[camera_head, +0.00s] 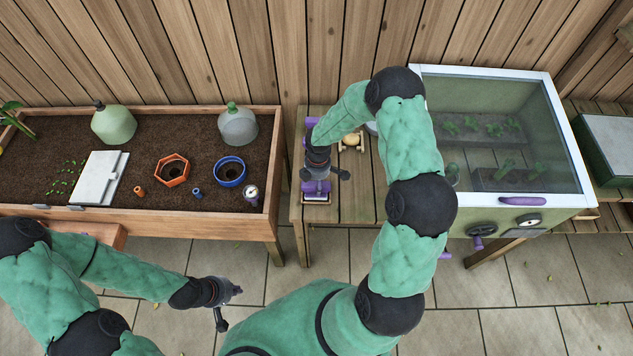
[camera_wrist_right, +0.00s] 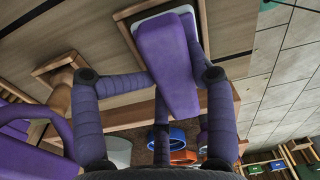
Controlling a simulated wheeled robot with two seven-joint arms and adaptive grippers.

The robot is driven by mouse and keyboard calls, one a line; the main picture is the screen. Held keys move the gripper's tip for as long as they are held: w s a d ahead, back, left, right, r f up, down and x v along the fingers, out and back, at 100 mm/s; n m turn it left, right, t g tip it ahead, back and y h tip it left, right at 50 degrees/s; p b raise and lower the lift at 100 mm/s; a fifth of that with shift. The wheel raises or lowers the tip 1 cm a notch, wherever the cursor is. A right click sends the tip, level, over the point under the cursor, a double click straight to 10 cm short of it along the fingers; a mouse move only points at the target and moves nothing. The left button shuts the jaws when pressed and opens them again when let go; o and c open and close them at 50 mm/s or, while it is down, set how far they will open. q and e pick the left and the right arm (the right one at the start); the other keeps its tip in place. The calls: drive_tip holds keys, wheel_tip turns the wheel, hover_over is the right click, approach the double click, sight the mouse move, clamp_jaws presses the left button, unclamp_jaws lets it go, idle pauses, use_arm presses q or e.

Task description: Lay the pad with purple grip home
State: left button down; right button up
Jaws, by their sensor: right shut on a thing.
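My right gripper (camera_head: 317,174) is over the left end of the slatted wooden bench. In the right wrist view, its purple fingers (camera_wrist_right: 156,92) are shut on the long purple grip (camera_wrist_right: 168,55) of the pad. A pale edge of the pad (camera_wrist_right: 190,27) shows beside the grip, by a wooden frame (camera_wrist_right: 129,14). In the head view, the purple grip (camera_head: 316,187) is just below the gripper, partly hidden by it. I cannot tell whether the pad rests on the wood or hangs just above it. My left gripper (camera_head: 232,290) is over the paved floor, away from the pad; its fingers are unclear.
A soil bed (camera_head: 140,206) on the left holds an orange hexagonal pot (camera_head: 172,170), a blue pot (camera_head: 230,172), cloches and a white board (camera_head: 99,178). A small wooden item (camera_head: 352,140) stands right of my gripper. A glass-topped cabinet (camera_head: 503,200) stands further right.

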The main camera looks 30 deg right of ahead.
drive_tip(key=shift+f, duration=0.4)
drive_tip(key=o, duration=1.8)
drive_tip(key=shift+r, duration=0.1)
wheel_tip(320, 180, up, 12)
drive_tip(key=shift+d, duration=0.25)
drive_tip(key=s+a+f+m, duration=0.1)
drive_tip(key=a+f, duration=0.1)
drive_tip(key=a, duration=0.1)
drive_tip(key=s+a+f+m+y, duration=0.1)
drive_tip(key=a+f, duration=0.1)
drive_tip(key=f, duration=0.1)
drive_tip(key=s+a+f+m+y, duration=0.1)
drive_tip(key=s+a+f+m, duration=0.1)
drive_tip(key=a, duration=0.1)
drive_tip(key=shift+a+f, duration=0.2)
drive_tip(key=shift+a, duration=0.1)
drive_tip(key=s+a+f+m, duration=0.4)
drive_tip(key=s+a+m, duration=0.1)
drive_tip(key=s+m, duration=0.1)
drive_tip(key=s+a+f+m+y, duration=0.1)
drive_tip(key=s+a+f+m, duration=0.3)
drive_tip(key=s, duration=0.4)
drive_tip(key=a+m, duration=0.1)
drive_tip(key=m, duration=0.1)
drive_tip(key=shift+a+f+m+y, duration=0.3)
drive_tip(key=shift+a+m, duration=0.1)
